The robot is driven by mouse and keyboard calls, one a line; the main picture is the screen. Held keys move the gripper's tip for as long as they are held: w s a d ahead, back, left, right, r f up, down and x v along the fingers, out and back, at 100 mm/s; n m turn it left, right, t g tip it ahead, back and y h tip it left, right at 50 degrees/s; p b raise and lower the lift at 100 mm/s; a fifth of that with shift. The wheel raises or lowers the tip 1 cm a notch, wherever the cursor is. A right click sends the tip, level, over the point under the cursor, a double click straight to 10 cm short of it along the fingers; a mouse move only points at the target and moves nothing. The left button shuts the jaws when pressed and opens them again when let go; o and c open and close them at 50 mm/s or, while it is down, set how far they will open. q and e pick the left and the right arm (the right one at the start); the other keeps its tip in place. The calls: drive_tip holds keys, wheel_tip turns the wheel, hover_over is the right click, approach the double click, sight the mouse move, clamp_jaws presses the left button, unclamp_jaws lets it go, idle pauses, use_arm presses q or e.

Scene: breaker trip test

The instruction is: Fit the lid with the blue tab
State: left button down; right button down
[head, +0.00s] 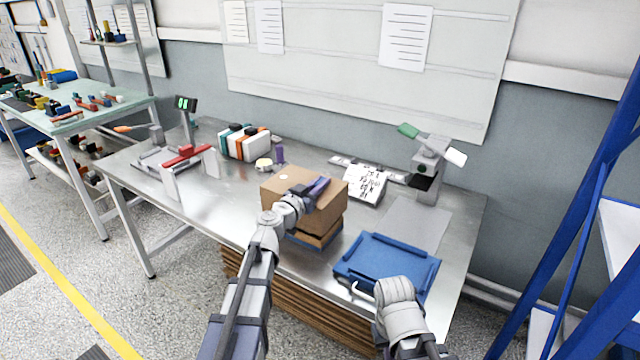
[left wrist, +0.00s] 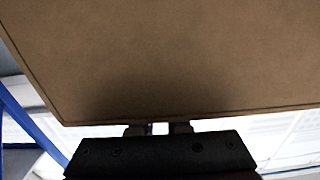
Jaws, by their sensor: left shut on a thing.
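A brown cardboard box-like piece (head: 281,192), which I take for the lid, is raised above the bench. My left gripper (head: 318,189) is at its top and is shut on it. In the left wrist view the brown panel (left wrist: 165,60) fills most of the picture, with my left fingertips (left wrist: 158,128) at its lower edge. Under it in the head view is another brown cardboard part (head: 318,236) with blue at its base; whether the two touch I cannot tell. I see no blue tab for certain. My right arm ends near the blue tray; its fingers do not show.
A blue tray (head: 388,264) lies at the bench's front right. A red-handled fixture (head: 187,155) and several binder-like boxes (head: 243,143) stand to the left. A blue frame rises at right.

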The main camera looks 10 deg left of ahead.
sight(320, 196)
use_arm(q)
drive_tip(key=shift+f+b, duration=1.95)
drive_tip(key=shift+f, duration=0.3)
drive_tip(key=c, duration=0.8)
unclamp_jaws()
drive_tip(key=v, duration=0.7)
drive_tip(key=shift+s+a, duration=0.15)
drive_tip(key=shift+s, duration=0.2)
